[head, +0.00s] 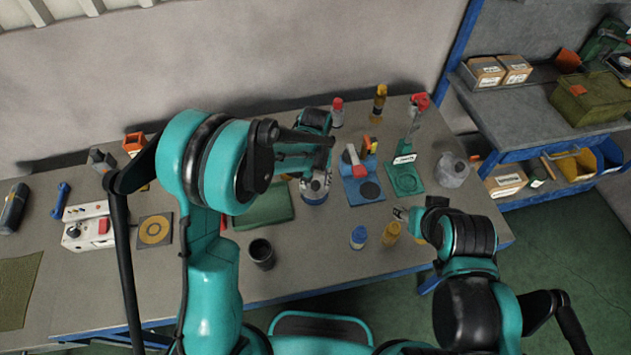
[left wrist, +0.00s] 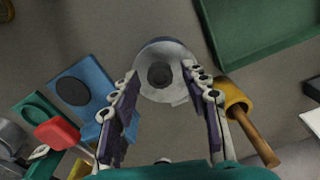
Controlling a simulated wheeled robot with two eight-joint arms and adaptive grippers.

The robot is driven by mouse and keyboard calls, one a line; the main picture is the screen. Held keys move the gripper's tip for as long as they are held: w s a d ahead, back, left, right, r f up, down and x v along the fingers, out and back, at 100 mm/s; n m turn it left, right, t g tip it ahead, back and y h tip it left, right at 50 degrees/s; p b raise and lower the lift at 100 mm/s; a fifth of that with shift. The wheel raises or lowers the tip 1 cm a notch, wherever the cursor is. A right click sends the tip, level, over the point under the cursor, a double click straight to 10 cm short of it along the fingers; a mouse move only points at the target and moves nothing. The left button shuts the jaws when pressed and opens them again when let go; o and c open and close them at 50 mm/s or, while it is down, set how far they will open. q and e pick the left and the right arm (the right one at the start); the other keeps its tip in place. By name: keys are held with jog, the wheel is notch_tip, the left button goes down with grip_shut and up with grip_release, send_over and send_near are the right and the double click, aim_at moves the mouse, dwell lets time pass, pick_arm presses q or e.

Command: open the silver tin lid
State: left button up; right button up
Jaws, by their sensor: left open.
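The silver tin (head: 316,189) stands upright on the bench in the head view, partly hidden by my left gripper (head: 317,163). In the left wrist view the round silver lid (left wrist: 176,92) is seen from above, with a dark knob (left wrist: 160,75) at its middle. My left gripper (left wrist: 160,71) is open over the lid. Its fingertips sit on either side of the knob, with gaps to it. I cannot tell their exact height above the lid.
A blue stand (head: 366,190) is just right of the tin, and a green tray (head: 262,208) is left of it. A yellow cup (left wrist: 238,92) with a wooden handle is close by. A dark cup (head: 261,256) and a blue-capped jar (head: 358,238) stand near the front edge.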

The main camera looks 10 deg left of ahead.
aim_at(315, 181)
pick_arm(q)
grip_shut()
jog(key=w+g, duration=0.1)
jog(key=w+r+g+h+b, duration=0.1)
jog(key=g, duration=0.1)
jog(key=shift+w+a+r+g, duration=0.15)
jog(key=shift+a+r+g, duration=0.15)
jog(key=shift+a, duration=0.05)
jog(key=shift+w+a+r+g+h+b, duration=0.15)
jog(key=shift+w+r+g+h+b, duration=0.2)
jog(key=shift+g+b, duration=0.35)
jog(key=shift+w, duration=0.1)
jog(key=shift+r, duration=0.15)
grip_release()
